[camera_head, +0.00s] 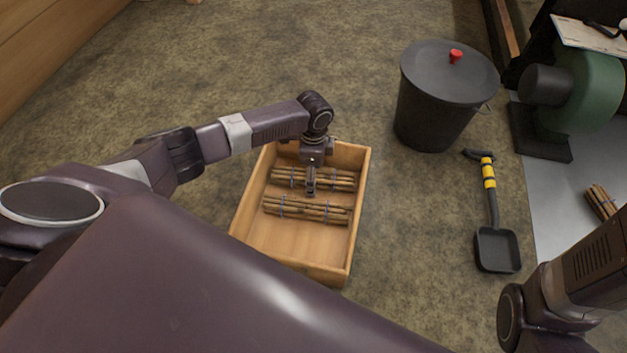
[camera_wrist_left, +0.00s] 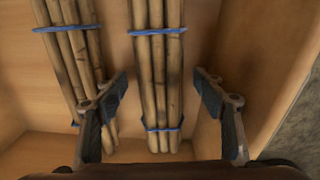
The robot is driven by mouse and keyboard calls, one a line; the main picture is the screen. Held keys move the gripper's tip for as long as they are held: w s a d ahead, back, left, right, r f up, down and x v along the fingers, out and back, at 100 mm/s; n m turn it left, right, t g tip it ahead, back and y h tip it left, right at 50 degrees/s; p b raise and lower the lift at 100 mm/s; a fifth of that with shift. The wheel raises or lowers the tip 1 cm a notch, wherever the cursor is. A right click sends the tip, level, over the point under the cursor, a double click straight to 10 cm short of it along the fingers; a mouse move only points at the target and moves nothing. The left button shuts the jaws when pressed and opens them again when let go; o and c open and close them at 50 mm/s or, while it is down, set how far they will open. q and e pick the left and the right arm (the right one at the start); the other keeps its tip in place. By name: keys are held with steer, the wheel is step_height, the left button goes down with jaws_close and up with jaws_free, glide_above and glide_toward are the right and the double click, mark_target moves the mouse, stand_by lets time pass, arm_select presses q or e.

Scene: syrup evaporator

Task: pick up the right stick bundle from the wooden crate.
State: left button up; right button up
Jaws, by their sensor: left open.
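Two bundles of brown sticks tied with blue bands lie side by side in a shallow wooden crate (camera_head: 290,243). In the head view one is the far bundle (camera_head: 342,182) and the other the near bundle (camera_head: 290,208). My left gripper (camera_head: 312,180) points down into the crate, open, partly covering the far bundle. In the left wrist view, the right-hand bundle (camera_wrist_left: 158,75) runs between the open fingers of the left gripper (camera_wrist_left: 165,95), with a gap on either side. The left-hand bundle (camera_wrist_left: 75,55) passes partly behind the left finger. My right gripper is out of view.
A lidded black bucket (camera_head: 437,108) with a red knob stands right of the crate. A small shovel (camera_head: 496,248) lies on the ground. A green blower (camera_head: 583,92) and another stick bundle (camera_head: 601,202) are farther right. The crate's near part is empty.

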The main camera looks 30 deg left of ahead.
arm_select(q)
steer(key=shift+c, duration=0.4)
steer(key=c, duration=1.3)
steer(key=shift+r, duration=0.1)
